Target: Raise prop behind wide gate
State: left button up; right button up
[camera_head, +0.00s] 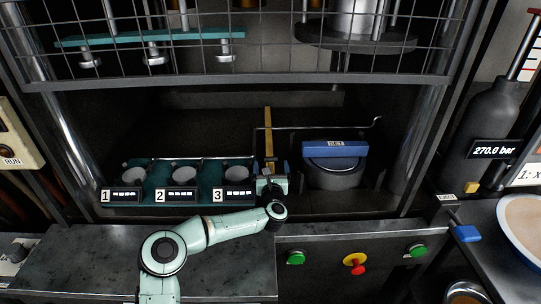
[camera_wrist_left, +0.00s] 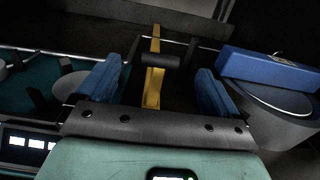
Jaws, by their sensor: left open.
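The prop (camera_head: 268,132) is a narrow yellow bar standing behind the gate opening, in the middle of the bay. In the left wrist view the prop (camera_wrist_left: 154,88) shows between the fingers and ahead of them, with a dark cylindrical grip across it. The wide gate (camera_head: 240,83) is a wire mesh guard with a metal bottom bar, across the top of the head view above the opening. My left gripper (camera_head: 270,170) is open at the prop's lower end; its blue fingers (camera_wrist_left: 162,78) are apart with nothing visibly clamped. My right gripper is out of view.
A teal rack (camera_head: 147,185) with three numbered cups stands left of the gripper. A grey pot (camera_head: 334,178) with a blue block (camera_head: 335,149) on top stands close on the right. A thin metal rod (camera_head: 345,126) runs behind. Frame posts flank the opening; a dark counter lies in front.

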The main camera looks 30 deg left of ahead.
aim_at(271, 159)
pick_arm(q)
jog(key=p+x, duration=0.1)
jog(key=x, duration=0.3)
jog(key=shift+w+r+p, duration=0.1)
jog(key=shift+r+p, duration=0.1)
jog(key=shift+p, duration=0.15)
jog(key=shift+w+a+f, duration=0.2)
jog(key=shift+w+a, duration=0.1)
jog(key=shift+w, duration=0.2)
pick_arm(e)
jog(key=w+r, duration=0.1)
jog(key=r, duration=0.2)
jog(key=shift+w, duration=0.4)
pick_arm(q)
jog(key=shift+s, duration=0.1)
